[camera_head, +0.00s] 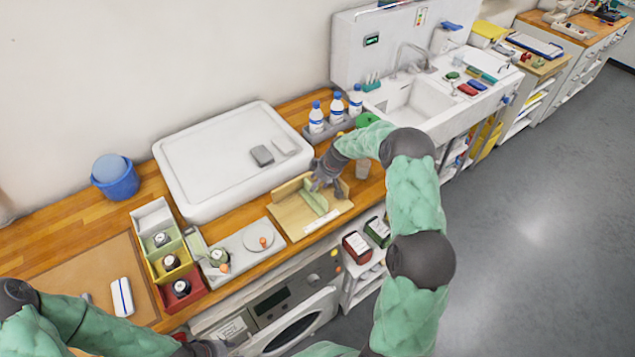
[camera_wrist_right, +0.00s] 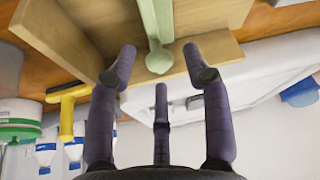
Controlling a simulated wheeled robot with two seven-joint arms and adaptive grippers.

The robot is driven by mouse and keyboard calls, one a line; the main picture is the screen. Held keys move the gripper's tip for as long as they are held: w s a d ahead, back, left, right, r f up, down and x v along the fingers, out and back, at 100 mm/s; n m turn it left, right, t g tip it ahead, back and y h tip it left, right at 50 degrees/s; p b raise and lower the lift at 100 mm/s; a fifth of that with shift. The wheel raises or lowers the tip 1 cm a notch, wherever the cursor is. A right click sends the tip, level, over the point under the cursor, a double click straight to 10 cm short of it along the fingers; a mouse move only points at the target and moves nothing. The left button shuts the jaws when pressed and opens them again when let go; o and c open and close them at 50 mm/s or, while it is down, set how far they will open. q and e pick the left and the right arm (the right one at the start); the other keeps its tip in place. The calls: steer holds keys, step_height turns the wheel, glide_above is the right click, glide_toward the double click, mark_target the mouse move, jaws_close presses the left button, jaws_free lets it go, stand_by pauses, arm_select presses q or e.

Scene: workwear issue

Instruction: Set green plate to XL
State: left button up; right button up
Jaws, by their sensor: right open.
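A pale green plate (camera_head: 315,201) stands on the wooden holder (camera_head: 290,222) at the middle of the counter. In the right wrist view, a pale green bar (camera_wrist_right: 151,22) with a rounded end reaches between my fingers. My right gripper (camera_head: 325,180) is above the holder's back edge, close to the green plate. Its fingers (camera_wrist_right: 160,68) are spread around the rounded end, without visibly closing on it. No size marking such as XL is readable. My left gripper (camera_head: 205,348) shows only partly at the bottom edge, and its fingers are unclear.
A large white tray (camera_head: 180,155) lies behind the holder. A grey board (camera_head: 235,268) with a round disc is to its left, beside coloured bins (camera_head: 165,285). Several blue-capped bottles (camera_head: 316,118) and a sink (camera_head: 420,98) are to the right. A yellow handle (camera_wrist_right: 67,120) is near the fingers.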

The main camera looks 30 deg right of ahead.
steer(key=shift+w+f, duration=0.15)
steer(key=shift+f, duration=0.25)
steer(key=shift+c, duration=0.3)
jaws_close()
steer(key=shift+r, duration=0.1)
steer(key=shift+a, duration=0.15)
